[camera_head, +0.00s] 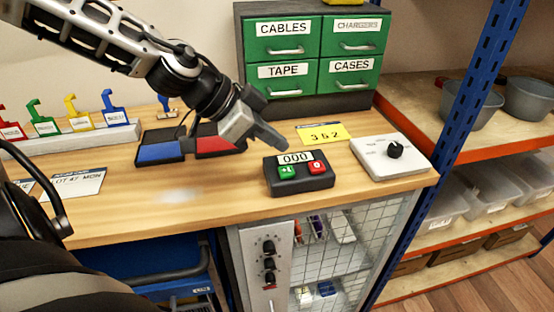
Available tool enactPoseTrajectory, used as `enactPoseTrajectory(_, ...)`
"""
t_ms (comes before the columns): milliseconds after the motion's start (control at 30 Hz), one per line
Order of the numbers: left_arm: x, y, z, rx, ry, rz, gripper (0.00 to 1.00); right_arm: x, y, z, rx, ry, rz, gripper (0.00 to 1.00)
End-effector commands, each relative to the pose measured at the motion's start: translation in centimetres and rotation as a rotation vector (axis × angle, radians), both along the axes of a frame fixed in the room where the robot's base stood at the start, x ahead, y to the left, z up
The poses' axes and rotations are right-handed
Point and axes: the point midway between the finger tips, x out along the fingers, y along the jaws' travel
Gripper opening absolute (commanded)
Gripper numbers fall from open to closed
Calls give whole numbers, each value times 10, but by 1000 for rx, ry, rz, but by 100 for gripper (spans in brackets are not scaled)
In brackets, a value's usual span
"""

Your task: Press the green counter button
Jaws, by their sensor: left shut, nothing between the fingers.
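The green counter button (287,170) sits on the left of a black counter box (300,185) on the wooden bench. A red button (316,166) is beside it on the right. A display reading 000 (296,157) is behind the buttons. My left gripper (280,143) is shut and empty, with its tips above and behind the counter box, a little left of the display. The tips look apart from the green button. My right gripper is not in view.
A white dial box (410,168) stands right of the counter. A yellow card reading 352 (323,133) lies behind it. Blue and red pads (160,153) lie left, under my arm. A green drawer cabinet (310,47) stands at the back. Bare bench (200,200) lies left of the counter.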

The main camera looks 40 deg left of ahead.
Motion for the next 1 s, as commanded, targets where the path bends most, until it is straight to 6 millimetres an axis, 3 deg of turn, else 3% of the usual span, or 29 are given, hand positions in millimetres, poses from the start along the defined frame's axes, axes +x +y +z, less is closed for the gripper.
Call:
enactPoseTrajectory(300, 4, -4, -40, -3, 2, 1, 0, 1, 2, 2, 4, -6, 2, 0)
enactPoseTrajectory(767, 4, -4, -47, -2, 0, 0, 0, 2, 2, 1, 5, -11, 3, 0)
enactPoseTrajectory(900, 4, -4, -64, -1, 1, 0, 0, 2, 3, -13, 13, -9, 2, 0)
enactPoseTrajectory(1000, 4, -3, -69, -1, 3, 1, 0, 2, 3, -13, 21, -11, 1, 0)
